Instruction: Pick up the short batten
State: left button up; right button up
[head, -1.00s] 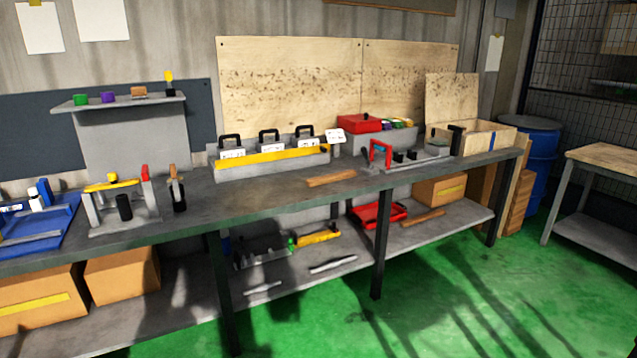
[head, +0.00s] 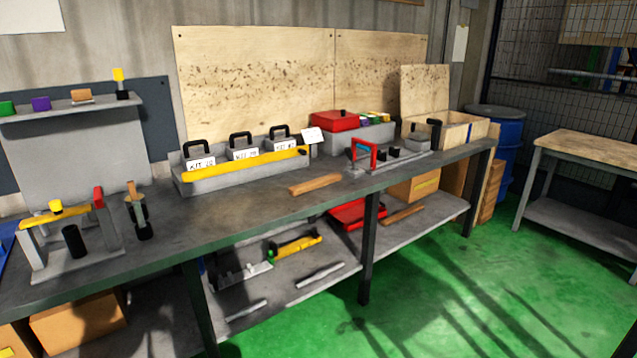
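A short wooden batten (head: 314,184) lies flat on the grey workbench top (head: 240,215), near its front edge and in front of the kit rack. A second wooden piece (head: 403,215) lies on the lower shelf, to the right of a red case; I cannot tell which of the two is shorter. Neither of my grippers shows in the head view.
A rack (head: 246,168) with a yellow bar and several kit boxes stands behind the batten. A fixture with a red and blue handle (head: 365,153) is to its right. A clamp stand (head: 68,240) is at the left. Green floor (head: 430,290) before the bench is clear.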

aim_at(300, 189)
jog(key=i+j+z, duration=0.1)
jog(key=j, duration=0.25)
jog(key=i+j+z, duration=0.1)
jog(key=j, duration=0.3)
jog(key=i+j+z, duration=0.1)
jog(key=j, duration=0.3)
jog(key=i+l+u, duration=0.1)
jog(key=u, duration=1)
jog(key=i+l+u, duration=0.1)
jog(key=l+u, duration=0.8)
jog(key=l, duration=0.35)
jog(key=l+u, duration=0.25)
jog(key=l, duration=0.35)
jog(key=k+l+u, duration=0.2)
jog(key=l, duration=0.35)
jog(key=k+l, duration=0.1)
jog(key=l, duration=0.75)
jog(key=k+l, duration=0.15)
jog(key=l, duration=0.25)
jog(key=k+l+u, duration=0.1)
jog(key=l, duration=0.35)
